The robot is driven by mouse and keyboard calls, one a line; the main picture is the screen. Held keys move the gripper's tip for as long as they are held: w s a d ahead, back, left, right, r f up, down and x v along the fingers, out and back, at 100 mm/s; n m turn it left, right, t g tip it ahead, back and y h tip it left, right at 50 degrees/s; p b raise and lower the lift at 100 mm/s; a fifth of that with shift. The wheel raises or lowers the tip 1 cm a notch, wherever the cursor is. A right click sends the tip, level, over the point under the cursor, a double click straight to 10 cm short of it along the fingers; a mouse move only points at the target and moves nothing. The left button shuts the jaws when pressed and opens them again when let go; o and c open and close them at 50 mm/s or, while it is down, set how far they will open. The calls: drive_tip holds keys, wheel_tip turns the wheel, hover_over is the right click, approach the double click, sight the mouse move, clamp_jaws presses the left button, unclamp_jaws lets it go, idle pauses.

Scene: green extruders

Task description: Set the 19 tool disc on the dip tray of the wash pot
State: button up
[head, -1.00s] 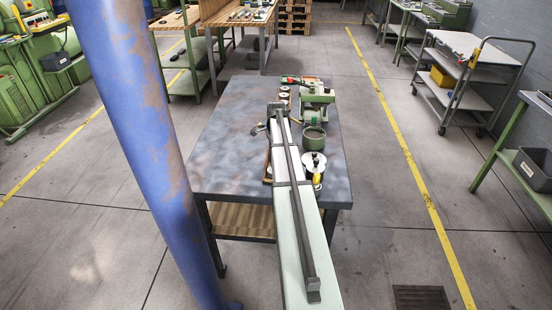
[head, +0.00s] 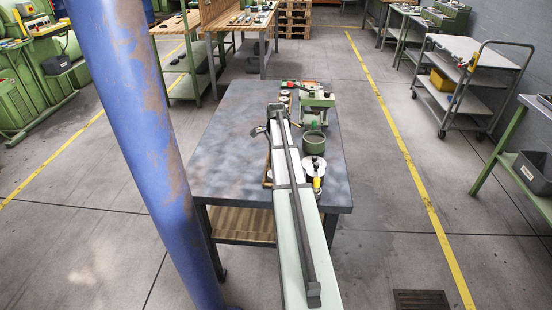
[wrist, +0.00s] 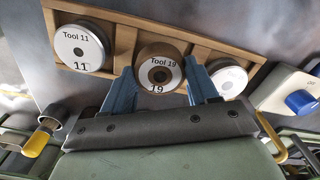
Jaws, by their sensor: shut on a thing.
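In the wrist view, the 19 tool disc (wrist: 160,72) has a brown rim and a white face marked "Tool 19". The two blue fingers of my gripper (wrist: 162,85) are shut on it, one on each side. It shows in front of the wooden rack (wrist: 120,38); whether it still touches the rack I cannot tell. In the head view, a round green pot (head: 314,144), which looks like the wash pot, stands on the table right of my arm. I cannot make out its dip tray. My arm hides the gripper's fingers and the disc there.
The Tool 11 disc (wrist: 80,47) and another pale disc (wrist: 229,80) sit in the rack on either side. A white round thing with a yellow handle (head: 317,183) stands nearer than the pot. A green machine (head: 317,101) stands behind it. The table's left half (head: 235,150) is clear.

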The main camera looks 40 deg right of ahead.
wheel_tip(320, 180, up, 8)
drive_tip(key=shift+f, duration=0.15)
drive_tip(key=shift+d+r, duration=0.1)
drive_tip(key=shift+r, duration=0.15)
drive_tip(key=s+d, duration=0.1)
drive_tip(key=d, duration=0.4)
drive_tip(key=s+d+r+m, duration=0.1)
drive_tip(key=s+d, duration=0.1)
drive_tip(key=d, duration=0.4)
drive_tip(key=s+d+r+m, duration=0.1)
drive_tip(key=d, duration=0.4)
drive_tip(key=shift+s+d, duration=0.15)
drive_tip(key=shift+d, duration=0.15)
drive_tip(key=w+d, duration=0.1)
drive_tip(key=d+n, duration=0.1)
drive_tip(key=w+d+n, duration=0.1)
drive_tip(key=d, duration=0.1)
drive_tip(key=shift+w+r, duration=0.15)
drive_tip(key=shift+w, duration=0.15)
drive_tip(key=shift+f, duration=3.4)
